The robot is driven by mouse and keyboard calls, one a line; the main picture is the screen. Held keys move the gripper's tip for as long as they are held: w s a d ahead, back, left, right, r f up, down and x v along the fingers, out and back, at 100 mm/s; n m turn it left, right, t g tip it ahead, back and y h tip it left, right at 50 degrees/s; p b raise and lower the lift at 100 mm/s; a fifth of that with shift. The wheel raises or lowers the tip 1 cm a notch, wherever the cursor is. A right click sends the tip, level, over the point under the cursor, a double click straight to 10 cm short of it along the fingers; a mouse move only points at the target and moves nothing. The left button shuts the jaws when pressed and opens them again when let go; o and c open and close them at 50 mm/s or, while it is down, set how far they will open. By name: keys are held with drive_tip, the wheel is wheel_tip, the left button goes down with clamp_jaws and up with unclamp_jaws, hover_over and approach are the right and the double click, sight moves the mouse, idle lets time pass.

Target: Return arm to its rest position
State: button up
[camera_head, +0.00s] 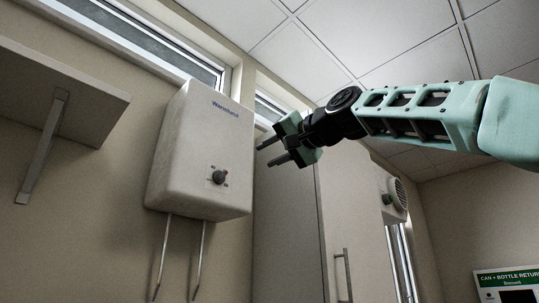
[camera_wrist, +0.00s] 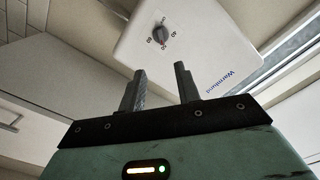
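My gripper (camera_head: 268,153) is raised high at the end of my outstretched arm, its fingers pointing left. In the wrist view my gripper (camera_wrist: 160,72) shows two dark fingers standing apart with nothing between them. The fingers point toward the white wall heater (camera_head: 203,150), which has a dark knob. In the head view the gripper appears just right of the heater. I cannot tell how far apart they are, and no contact shows. The heater (camera_wrist: 190,48) also fills the upper middle of the wrist view.
A wall shelf (camera_head: 60,85) with a bracket juts out at the left. A tall pale cabinet (camera_head: 345,215) with a handle stands below my arm. A green bottle-return sign (camera_head: 508,279) is at the lower right. Tiled ceiling (camera_head: 375,35) lies above.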

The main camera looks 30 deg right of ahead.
idle(0.3)
drive_tip(key=a+f+n+g, duration=0.25)
drive_tip(key=a+f, duration=0.25)
drive_tip(key=f, duration=0.7)
drive_tip(key=a+f+n+g, duration=0.1)
drive_tip(key=a+f+g, duration=0.35)
drive_tip(key=f, duration=0.75)
drive_tip(key=a+f+n+g, duration=0.2)
drive_tip(key=a+f, duration=0.3)
drive_tip(key=f, duration=0.7)
drive_tip(key=s+a+f+n+g+h+b, duration=0.1)
drive_tip(key=s+f+n+g, duration=0.15)
drive_tip(key=s+f, duration=0.55)
drive_tip(key=s+a+f+n+g+h, duration=0.1)
drive_tip(key=s+a+f+g, duration=0.3)
drive_tip(key=f, duration=0.8)
drive_tip(key=s+d+f+n+g+h, duration=0.1)
drive_tip(key=s+d+f, duration=0.3)
drive_tip(key=s+f, duration=0.2)
drive_tip(key=s+d+f+n+h, duration=0.2)
drive_tip(key=s+d+f, duration=0.1)
drive_tip(key=s+f, duration=0.3)
drive_tip(key=shift+s+d+f+g+b, duration=0.15)
drive_tip(key=shift+s+d+g+b, duration=0.2)
drive_tip(key=shift+s, duration=0.5)
